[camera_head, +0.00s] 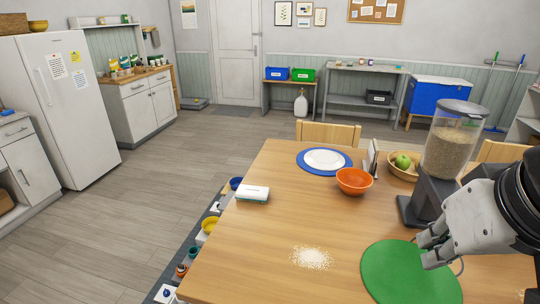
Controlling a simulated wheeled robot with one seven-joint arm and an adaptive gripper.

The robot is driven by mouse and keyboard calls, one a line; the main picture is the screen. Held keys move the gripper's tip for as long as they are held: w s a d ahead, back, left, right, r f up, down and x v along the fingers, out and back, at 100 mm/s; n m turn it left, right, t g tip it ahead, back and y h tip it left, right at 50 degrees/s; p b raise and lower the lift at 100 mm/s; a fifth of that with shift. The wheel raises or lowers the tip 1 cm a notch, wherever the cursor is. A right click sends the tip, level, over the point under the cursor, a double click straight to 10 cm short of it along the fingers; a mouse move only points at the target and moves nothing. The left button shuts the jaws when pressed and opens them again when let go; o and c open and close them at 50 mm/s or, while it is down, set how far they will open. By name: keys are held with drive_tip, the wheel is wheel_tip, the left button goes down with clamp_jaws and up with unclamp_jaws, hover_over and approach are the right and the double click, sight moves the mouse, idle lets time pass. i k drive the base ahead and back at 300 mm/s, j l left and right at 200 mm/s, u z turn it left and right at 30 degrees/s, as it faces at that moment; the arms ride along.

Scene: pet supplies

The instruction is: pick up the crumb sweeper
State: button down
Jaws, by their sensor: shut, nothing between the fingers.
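A small white block with a dark green lower edge (253,193) lies at the left edge of the wooden table. It looks like the crumb sweeper, though it is too small to be sure. My gripper (430,254) is at the right, over the green round mat, with its fingers together and nothing held. It is well to the right of the white block and apart from it. Part of the gripper's far side is hidden.
A pile of pale crumbs (311,258) lies on the table (260,240) between block and gripper. The green mat (400,280) is bare. An orange bowl (354,181), a plate on a blue mat (324,159) and a food dispenser (450,145) stand behind.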

sight(249, 192)
drive_tip(key=j+z, duration=0.4)
drive_tip(key=j, duration=2)
